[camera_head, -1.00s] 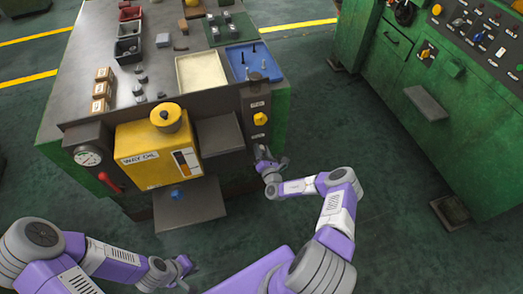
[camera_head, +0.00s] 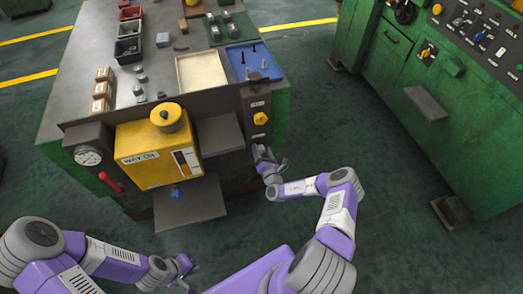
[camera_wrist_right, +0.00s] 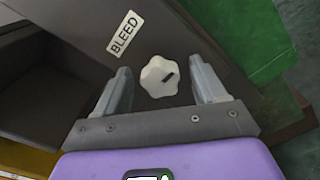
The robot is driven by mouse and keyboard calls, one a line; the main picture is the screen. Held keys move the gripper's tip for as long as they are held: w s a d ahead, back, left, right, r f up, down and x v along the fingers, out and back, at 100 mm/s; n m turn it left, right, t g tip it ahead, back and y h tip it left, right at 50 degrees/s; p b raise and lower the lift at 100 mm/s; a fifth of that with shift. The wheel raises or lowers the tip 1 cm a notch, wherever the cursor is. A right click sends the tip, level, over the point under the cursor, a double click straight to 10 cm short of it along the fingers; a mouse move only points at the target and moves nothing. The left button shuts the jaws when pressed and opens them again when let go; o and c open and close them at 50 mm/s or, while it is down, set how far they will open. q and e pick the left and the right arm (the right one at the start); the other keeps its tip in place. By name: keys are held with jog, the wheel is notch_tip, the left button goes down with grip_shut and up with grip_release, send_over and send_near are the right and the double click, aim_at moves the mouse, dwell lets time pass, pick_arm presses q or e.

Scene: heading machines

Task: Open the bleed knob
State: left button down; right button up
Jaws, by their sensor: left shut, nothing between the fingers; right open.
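My right gripper (camera_wrist_right: 160,68) is open, with one finger on each side of the knob and a visible gap to each. In the head view my right gripper (camera_head: 264,158) is at the machine's front, below the yellow knob (camera_head: 260,118), and the bleed knob cannot be made out there. My left gripper (camera_head: 183,270) is shut and empty, low in front of the machine.
A yellow way oil tank (camera_head: 150,158) with a gauge (camera_head: 88,155) and red lever (camera_head: 110,181) is left of my right gripper. A grey shelf (camera_head: 190,205) juts out below it. A green control cabinet (camera_head: 440,120) stands right, with open floor between.

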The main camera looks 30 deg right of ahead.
jog(key=p+v, duration=0.1)
jog(key=v, duration=0.6)
dwell(0.3)
